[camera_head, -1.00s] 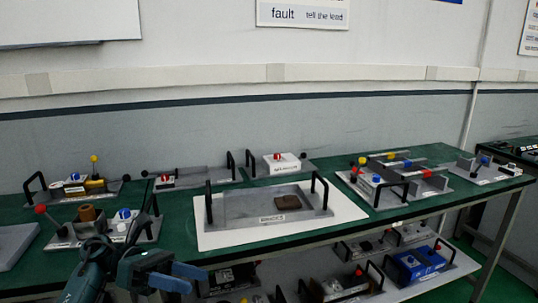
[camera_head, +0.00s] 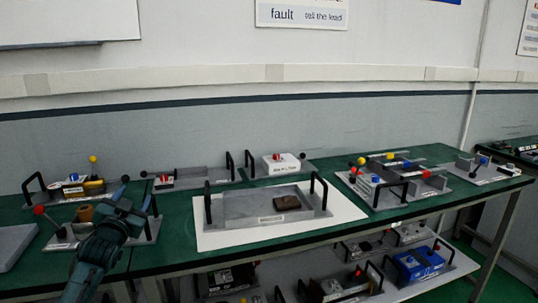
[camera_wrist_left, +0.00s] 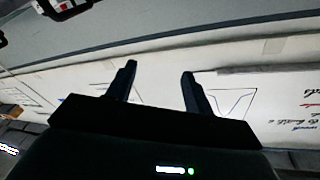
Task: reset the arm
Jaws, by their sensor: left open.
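My left gripper (camera_head: 138,188) is at the end of my teal arm, which rises from the lower left in the head view. It is in front of the device with the copper-coloured cylinder (camera_head: 84,213) and hides part of it. In the left wrist view the two dark fingers (camera_wrist_left: 160,85) stand apart with nothing between them. My right gripper is not in either view.
A green bench (camera_head: 180,236) carries several grey devices with black handles. A white board (camera_head: 347,213) bears a grey tray with a brown block (camera_head: 287,202). A lower shelf holds more devices, including a blue one (camera_head: 418,264). A wall stands behind.

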